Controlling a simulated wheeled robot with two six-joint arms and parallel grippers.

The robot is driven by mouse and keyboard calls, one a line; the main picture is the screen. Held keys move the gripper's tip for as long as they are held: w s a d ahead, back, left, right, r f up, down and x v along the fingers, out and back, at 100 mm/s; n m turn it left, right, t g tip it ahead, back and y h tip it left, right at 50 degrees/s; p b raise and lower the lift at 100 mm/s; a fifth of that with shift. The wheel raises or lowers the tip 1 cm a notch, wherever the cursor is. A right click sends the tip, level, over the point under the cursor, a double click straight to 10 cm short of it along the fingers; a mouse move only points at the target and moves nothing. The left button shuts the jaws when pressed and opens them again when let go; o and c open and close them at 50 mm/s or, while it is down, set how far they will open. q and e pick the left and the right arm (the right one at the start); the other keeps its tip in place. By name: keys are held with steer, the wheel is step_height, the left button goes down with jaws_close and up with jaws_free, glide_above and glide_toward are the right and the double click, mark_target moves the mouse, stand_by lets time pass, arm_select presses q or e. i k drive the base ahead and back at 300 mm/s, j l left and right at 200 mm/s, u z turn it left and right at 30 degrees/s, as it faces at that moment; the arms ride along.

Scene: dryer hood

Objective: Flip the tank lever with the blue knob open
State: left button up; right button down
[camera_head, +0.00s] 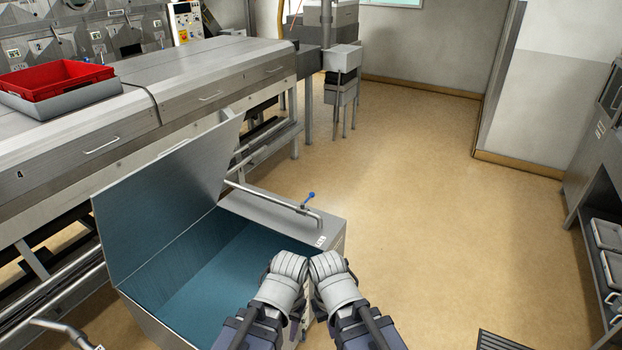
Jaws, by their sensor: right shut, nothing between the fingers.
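The tank (335,238) is a grey metal box with a teal interior, and its lid (165,195) stands raised on the left. A short lever with a blue knob (311,195) sticks up, tilted a little, from a pipe on the tank's far right top. My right gripper (327,262) is shut and empty at the tank's near right edge, nearer to me than the lever and apart from it. My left gripper (289,264) is close beside it, over the tank's right part. Its fingertips are too unclear to tell open from shut.
A long metal counter (205,80) with a red tray (57,78) runs along the left. A small metal stand (342,75) is at the back. Shelving with trays (606,235) is at the right. The tan floor (430,190) between is clear. A dark floor grate (498,341) lies lower right.

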mark_target(312, 194)
steer(key=i+l+u, duration=0.1)
steer(key=u, duration=0.25)
steer(key=i+l+u, duration=0.1)
steer(key=u, duration=0.25)
steer(key=i+l+u, duration=0.15)
steer(key=l, duration=0.15)
steer(key=i+l+u, duration=0.1)
steer(key=l, duration=0.2)
steer(key=i+l+u, duration=0.15)
steer(key=l, duration=0.2)
steer(key=i+l+u, duration=0.1)
steer(key=l, duration=0.25)
steer(key=i+l, duration=0.15)
steer(key=l, duration=0.2)
steer(key=i+l, duration=0.15)
steer(key=l, duration=0.2)
steer(key=i+l, duration=0.1)
steer(key=l, duration=0.25)
steer(key=i+l, duration=0.15)
steer(key=l, duration=0.25)
steer(key=j+u, duration=0.05)
